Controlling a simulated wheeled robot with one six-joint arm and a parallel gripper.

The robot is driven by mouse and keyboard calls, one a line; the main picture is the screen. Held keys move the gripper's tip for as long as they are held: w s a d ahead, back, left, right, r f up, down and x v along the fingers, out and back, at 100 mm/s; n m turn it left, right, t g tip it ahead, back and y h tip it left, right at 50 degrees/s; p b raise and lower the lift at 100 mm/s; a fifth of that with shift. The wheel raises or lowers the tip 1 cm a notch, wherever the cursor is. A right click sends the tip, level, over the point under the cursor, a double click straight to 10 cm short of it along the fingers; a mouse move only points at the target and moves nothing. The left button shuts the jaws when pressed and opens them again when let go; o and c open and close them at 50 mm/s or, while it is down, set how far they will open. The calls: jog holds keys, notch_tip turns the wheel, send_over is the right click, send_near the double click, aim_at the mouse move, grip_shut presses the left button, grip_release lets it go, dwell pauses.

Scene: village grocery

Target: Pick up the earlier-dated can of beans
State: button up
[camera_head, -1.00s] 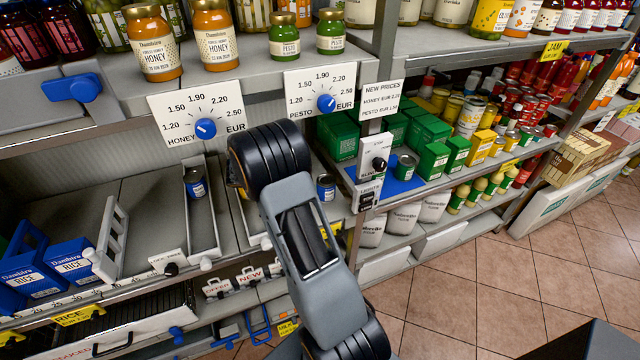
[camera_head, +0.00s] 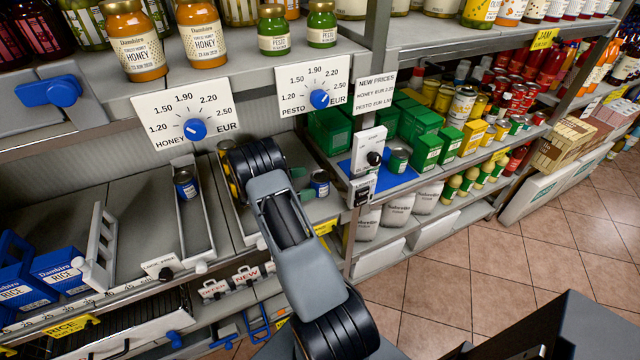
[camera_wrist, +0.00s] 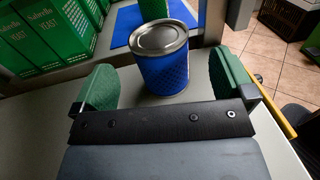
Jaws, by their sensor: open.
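A blue-labelled can with a silver lid (camera_wrist: 160,58) stands upright between the two green fingertips of my gripper (camera_wrist: 165,84). There is a gap on each side, and the gripper is open. In the head view a can (camera_head: 319,181) stands right of my wrist, with green fingertips beside it; it appears to be this same can. Another blue-labelled can (camera_head: 185,184) stands in the narrow white-walled lane to the left. No date on any can is readable. My arm hides most of the gripper in the head view.
An upper shelf with honey (camera_head: 203,35) and pesto jars (camera_head: 272,30) overhangs the lanes. A switch panel post (camera_head: 368,150) stands right of the can. Green yeast boxes (camera_head: 426,150) stand beyond. Blue rice packs (camera_head: 58,270) are at the left.

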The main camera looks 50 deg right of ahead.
aim_at(320, 178)
jog(key=shift+p+x, duration=0.5)
jog(key=shift+x, duration=2.15)
jog(key=c, duration=1.1)
jog(key=shift+r, duration=0.1)
jog(key=shift+c, duration=0.2)
